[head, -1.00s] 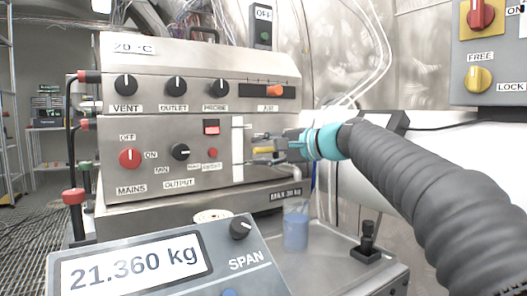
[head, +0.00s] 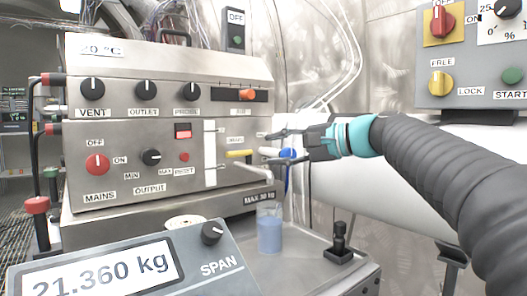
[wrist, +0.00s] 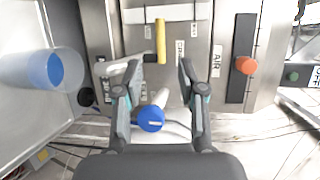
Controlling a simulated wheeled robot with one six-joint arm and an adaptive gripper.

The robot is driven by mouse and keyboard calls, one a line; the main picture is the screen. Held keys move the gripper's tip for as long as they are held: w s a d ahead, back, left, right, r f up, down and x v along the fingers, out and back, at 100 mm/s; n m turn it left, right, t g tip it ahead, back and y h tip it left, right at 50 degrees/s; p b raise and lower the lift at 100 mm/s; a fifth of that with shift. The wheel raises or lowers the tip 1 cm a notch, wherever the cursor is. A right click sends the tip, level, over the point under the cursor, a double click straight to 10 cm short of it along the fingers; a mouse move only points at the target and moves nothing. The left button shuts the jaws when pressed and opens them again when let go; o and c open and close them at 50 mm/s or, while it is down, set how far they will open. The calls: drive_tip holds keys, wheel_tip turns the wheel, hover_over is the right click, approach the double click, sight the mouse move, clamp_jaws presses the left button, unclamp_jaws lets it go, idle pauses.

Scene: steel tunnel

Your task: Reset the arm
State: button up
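My arm reaches in from the right of the head view, a grey ribbed sleeve with a teal band. My gripper (head: 272,148) is open and empty, just right of the steel machine's front panel (head: 135,185). In the wrist view my gripper (wrist: 160,68) shows two spread dark fingers with a gap between them. A yellow lever (head: 238,154) on the panel lies ahead of the fingertips; it also shows in the wrist view (wrist: 160,40), apart from them. A blue round knob (wrist: 150,119) shows between the fingers' lower parts; I cannot tell its depth.
A clear beaker of blue liquid (head: 270,232) and a dark post (head: 340,240) stand on the steel bench below my gripper. A scale display (head: 100,272) reads 21.360 kg. A grey control box (head: 475,70) hangs at the upper right. A white pipe (head: 400,185) runs behind my arm.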

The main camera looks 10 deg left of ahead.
drive_tip(key=shift+s+d, duration=0.1)
drive_tip(key=shift+d, duration=0.15)
